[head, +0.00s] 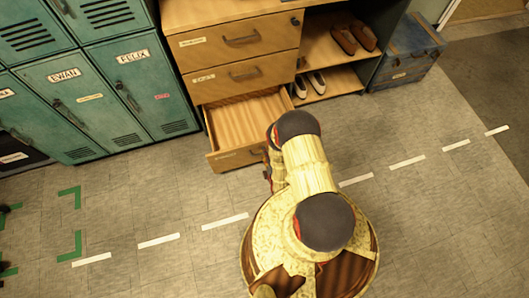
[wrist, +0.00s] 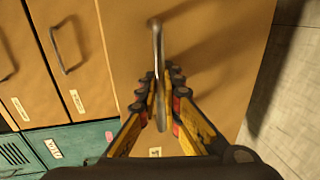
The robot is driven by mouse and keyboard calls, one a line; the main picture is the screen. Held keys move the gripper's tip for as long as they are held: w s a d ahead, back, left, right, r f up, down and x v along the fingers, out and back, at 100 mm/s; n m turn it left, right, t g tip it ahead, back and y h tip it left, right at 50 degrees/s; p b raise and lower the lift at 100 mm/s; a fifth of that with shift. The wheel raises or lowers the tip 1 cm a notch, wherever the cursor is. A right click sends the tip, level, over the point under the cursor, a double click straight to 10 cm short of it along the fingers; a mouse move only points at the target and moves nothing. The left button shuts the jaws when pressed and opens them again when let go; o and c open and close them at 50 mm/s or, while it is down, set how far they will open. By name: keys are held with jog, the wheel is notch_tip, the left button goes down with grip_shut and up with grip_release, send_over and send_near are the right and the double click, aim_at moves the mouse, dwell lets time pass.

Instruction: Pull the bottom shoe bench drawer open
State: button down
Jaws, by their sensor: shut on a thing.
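The bottom shoe bench drawer (head: 232,159) stands pulled out from the wooden bench, with its empty slatted inside showing in the head view. In the wrist view, its wooden front (wrist: 215,60) fills the middle and a metal bar handle (wrist: 157,40) stands out from it. My gripper (wrist: 160,85) has its dark ridged fingers closed on both sides of this handle. In the head view, my arm hides most of the gripper and the handle at the drawer's right end.
Two shut drawers (head: 245,73) sit above the open one. Shelves with brown shoes (head: 353,37) and pale shoes (head: 311,85) are to the right, then a blue chest (head: 405,55). Green lockers (head: 130,90) stand left. The tiled floor (head: 180,195) before the drawer is clear.

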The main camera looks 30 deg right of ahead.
jog(key=shift+s, duration=0.1)
jog(key=c, duration=2.2)
grip_release()
jog(key=shift+c, duration=0.2)
